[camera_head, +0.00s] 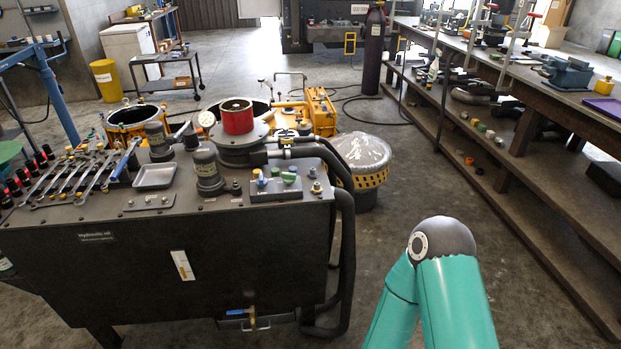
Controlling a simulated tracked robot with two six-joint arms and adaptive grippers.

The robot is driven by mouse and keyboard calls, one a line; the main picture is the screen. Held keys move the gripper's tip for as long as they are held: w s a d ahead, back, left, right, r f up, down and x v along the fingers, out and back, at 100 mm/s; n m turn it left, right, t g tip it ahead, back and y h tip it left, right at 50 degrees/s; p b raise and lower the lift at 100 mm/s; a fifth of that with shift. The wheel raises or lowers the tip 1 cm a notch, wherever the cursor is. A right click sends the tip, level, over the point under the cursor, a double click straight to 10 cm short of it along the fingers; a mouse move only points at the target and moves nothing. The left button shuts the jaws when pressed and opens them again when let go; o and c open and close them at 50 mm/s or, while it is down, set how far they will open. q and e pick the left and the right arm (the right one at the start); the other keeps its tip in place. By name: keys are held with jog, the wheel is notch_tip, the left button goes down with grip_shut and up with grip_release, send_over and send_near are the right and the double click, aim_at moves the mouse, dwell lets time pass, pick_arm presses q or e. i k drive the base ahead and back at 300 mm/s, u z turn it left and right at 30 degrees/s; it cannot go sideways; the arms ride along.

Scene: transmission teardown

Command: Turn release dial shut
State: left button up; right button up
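A dark hydraulic oil unit (130,285) stands at the left front. On its top right is a small block with several small coloured knobs (277,180), blue, green and yellow. A red cylinder (237,117) stands on the top behind it, with a round gauge (207,119) to its left. A valve with a blue handle (245,312) sits low on the front face. I cannot tell which part is the release dial, or its setting. A teal arm of mine is bent at the lower right. Neither gripper is in view.
Wrenches (85,180) and a metal tray (154,175) lie on the unit's top left. Thick black hoses (345,250) hang at its right side. A wrapped drum with a yellow-black band (362,165) stands behind.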

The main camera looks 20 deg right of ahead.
aim_at(289, 177)
jog(key=u, duration=0.15)
jog(key=i, duration=0.9)
